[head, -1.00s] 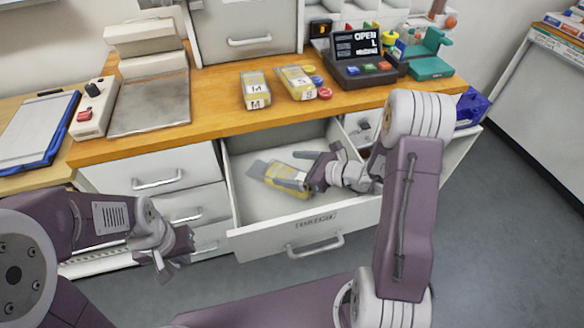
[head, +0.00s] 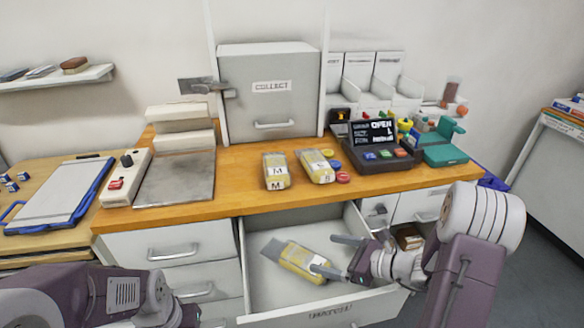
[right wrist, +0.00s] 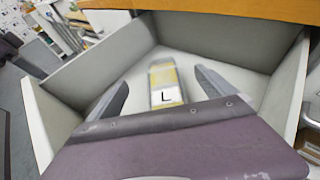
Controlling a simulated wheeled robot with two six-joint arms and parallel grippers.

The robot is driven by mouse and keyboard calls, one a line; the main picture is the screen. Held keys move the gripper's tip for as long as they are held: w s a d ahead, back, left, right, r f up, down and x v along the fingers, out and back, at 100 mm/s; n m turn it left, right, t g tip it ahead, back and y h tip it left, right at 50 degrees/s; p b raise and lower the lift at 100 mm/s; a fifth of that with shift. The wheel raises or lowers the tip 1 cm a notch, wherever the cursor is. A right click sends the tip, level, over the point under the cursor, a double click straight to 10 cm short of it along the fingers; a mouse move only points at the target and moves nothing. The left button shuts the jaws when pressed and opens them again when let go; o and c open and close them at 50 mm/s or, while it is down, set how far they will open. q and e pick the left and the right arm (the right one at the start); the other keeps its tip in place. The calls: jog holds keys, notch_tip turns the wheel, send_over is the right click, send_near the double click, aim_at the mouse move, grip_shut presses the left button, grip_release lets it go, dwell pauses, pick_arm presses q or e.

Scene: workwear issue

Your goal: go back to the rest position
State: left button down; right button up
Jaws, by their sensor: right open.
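My right gripper (head: 331,255) is open at the open drawer (head: 262,232), its fingers apart and empty. A yellow-and-grey packet (head: 300,261) lies on the drawer floor beside the fingertips. In the right wrist view the packet (right wrist: 164,78) shows a white label with "L" and lies beyond and between the two spread fingers (right wrist: 160,82). I cannot tell whether a finger touches it. My left gripper (head: 182,316) is at the bottom edge of the head view, mostly cut off, so its jaws cannot be read.
On the wooden counter (head: 225,202) lie packets marked M (head: 276,171) and S (head: 316,166). A display terminal (head: 379,145) reads "OPEN L". A grey "COLLECT" cabinet (head: 270,90) stands behind. The drawer walls surround the right gripper's fingers.

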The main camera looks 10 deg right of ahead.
jog(key=s+a+r+n+g+y+p, duration=0.1)
jog(key=s+a+r+n+g+p, duration=0.2)
jog(key=s+a+r+n+p, duration=0.25)
jog(key=s+a+r+n+g+p, duration=0.2)
jog(key=a+r+n+g+p, duration=0.15)
jog(key=a+r, duration=0.45)
jog(key=s+d+f+n+g+h+p, duration=0.1)
jog(key=s+n+g+h+p, duration=0.15)
jog(key=s+n, duration=0.25)
jog(key=s+d+f+n+g+h+p, duration=0.1)
jog(key=s+d+n+g+h, duration=0.15)
jog(key=s+n, duration=0.3)
jog(key=w+d+f+n+t+h, duration=0.1)
jog(key=d+n+h, duration=0.1)
jog(key=d, duration=0.1)
jog(key=w+d+f+n+t+h, duration=0.1)
jog(key=d+n+h, duration=0.1)
jog(key=d, duration=0.1)
jog(key=w+d+f+n+t+h, duration=0.1)
jog(key=d+n, duration=0.1)
jog(key=d, duration=0.1)
jog(key=shift+w+d+n+t+h+b, duration=0.1)
jog(key=shift+w+n+t+h+b, duration=0.1)
jog(key=shift+n+t+h+b, duration=0.15)
jog(key=shift+w, duration=0.2)
jog(key=shift+s+a+r, duration=0.15)
jog(key=shift+a, duration=0.05)
